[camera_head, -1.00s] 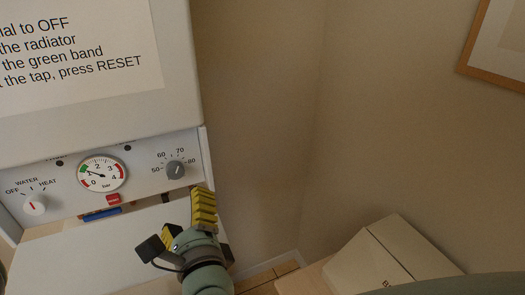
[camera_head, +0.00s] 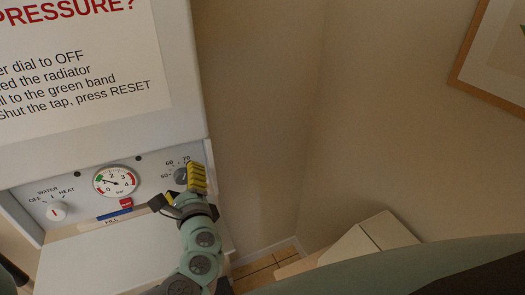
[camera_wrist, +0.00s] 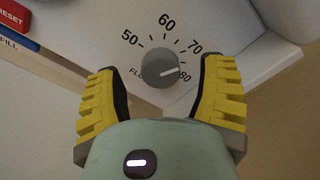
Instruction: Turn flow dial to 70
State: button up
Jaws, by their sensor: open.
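The flow dial (camera_wrist: 160,66) is a grey round knob on the boiler's white panel, with marks 50, 60, 70 and 80 around it. In the wrist view its pale pointer line aims near the 80 mark. In the head view the dial (camera_head: 181,176) is partly hidden by a finger. My gripper (camera_wrist: 162,100) is open, its two yellow ribbed fingers to the left and right of the dial, apart from it. In the head view my gripper (camera_head: 183,188) is at the panel's right end.
A cardboard box (camera_head: 375,236) lies at lower right.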

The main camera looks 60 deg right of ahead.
jog(key=shift+p+x, duration=0.3)
jog(key=shift+x, duration=0.6)
